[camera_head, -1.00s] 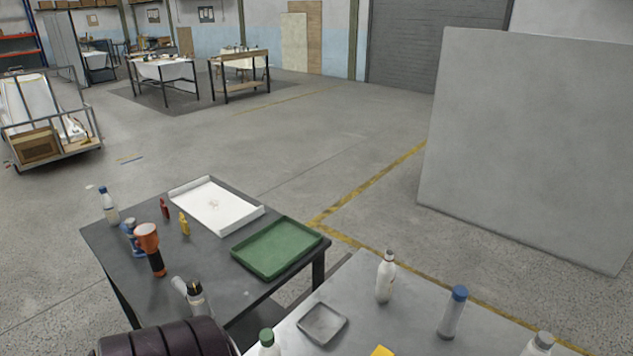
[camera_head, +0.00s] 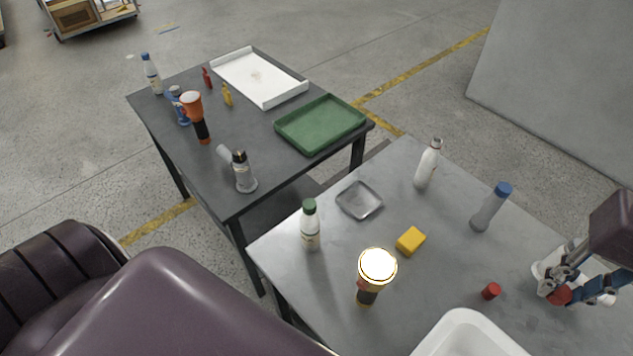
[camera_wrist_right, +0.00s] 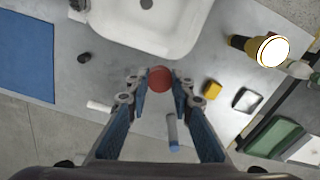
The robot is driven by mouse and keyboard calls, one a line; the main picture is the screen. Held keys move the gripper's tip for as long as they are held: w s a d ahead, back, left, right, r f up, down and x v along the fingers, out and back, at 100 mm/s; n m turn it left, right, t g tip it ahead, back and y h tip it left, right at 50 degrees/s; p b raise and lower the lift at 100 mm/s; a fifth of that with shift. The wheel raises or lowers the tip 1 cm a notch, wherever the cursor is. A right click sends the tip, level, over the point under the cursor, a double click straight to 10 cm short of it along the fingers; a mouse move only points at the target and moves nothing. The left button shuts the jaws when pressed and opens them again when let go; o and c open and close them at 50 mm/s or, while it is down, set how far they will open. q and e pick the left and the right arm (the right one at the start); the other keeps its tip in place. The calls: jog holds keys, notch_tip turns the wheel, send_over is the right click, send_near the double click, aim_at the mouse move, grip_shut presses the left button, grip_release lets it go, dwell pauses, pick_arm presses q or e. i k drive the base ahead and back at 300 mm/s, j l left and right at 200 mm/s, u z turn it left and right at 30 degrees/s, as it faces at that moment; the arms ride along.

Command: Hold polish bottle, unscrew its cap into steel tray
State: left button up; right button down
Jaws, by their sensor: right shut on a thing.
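The steel tray (camera_head: 360,201) lies empty on the near grey table, left of the middle; it also shows in the right wrist view (camera_wrist_right: 246,100). Several bottles stand upright on this table: a green-capped one (camera_head: 311,228), a white one (camera_head: 427,165) and a blue-capped one (camera_head: 489,208). I cannot tell which is the polish bottle. My right gripper (camera_head: 561,291) is over the table's right part, shut on a red round thing (camera_wrist_right: 160,79) between its fingertips. What lies under that thing is hidden. My left gripper is out of view.
A yellow block (camera_head: 411,240), a lit flashlight (camera_head: 369,285) and a small red cylinder (camera_head: 491,290) stand near a white basin (camera_head: 465,335). The dark table holds a green tray (camera_head: 320,124) and a white tray (camera_head: 260,78).

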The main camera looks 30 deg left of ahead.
aim_at(430, 157)
jog(key=i+j+u, duration=0.1)
jog(key=j+u, duration=0.25)
jog(key=i+j+u, duration=0.3)
jog(key=j, duration=0.15)
jog(key=i+j, duration=0.1)
jog(key=j, duration=0.35)
